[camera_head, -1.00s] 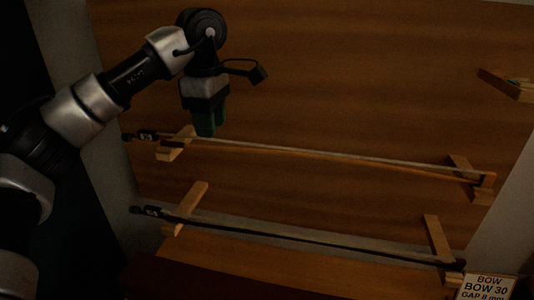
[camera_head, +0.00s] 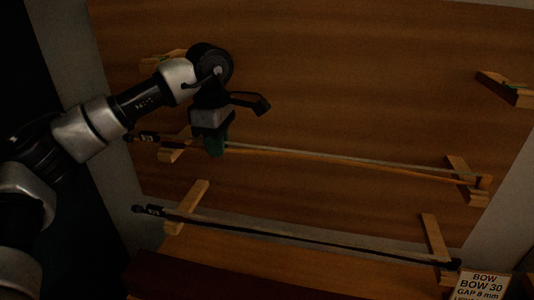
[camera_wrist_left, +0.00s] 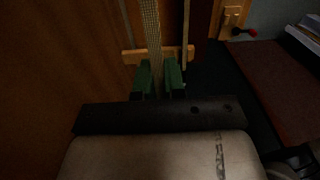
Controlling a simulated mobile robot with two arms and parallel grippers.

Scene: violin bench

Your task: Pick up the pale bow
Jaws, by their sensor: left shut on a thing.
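The pale bow (camera_head: 350,164) lies nearly level across two wooden pegs, its dark frog end at the left. Its orange-brown stick and pale hair run to the right peg. My left gripper (camera_head: 216,150) comes down from above and its green fingers are shut on the bow just right of the left peg (camera_head: 172,150). In the left wrist view the green fingers (camera_wrist_left: 158,80) are close together, with the pale hair (camera_wrist_left: 151,25) running up from them past a wooden peg (camera_wrist_left: 130,56). The exact contact is dark and partly hidden. My right gripper is not in view.
A dark bow (camera_head: 320,239) lies on two pegs below. The right peg (camera_head: 458,168) supports the pale bow's far end. Another peg (camera_head: 508,90) sticks out at upper right. A label card (camera_head: 482,287) stands at lower right. The wooden panel (camera_head: 350,80) above is mostly clear.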

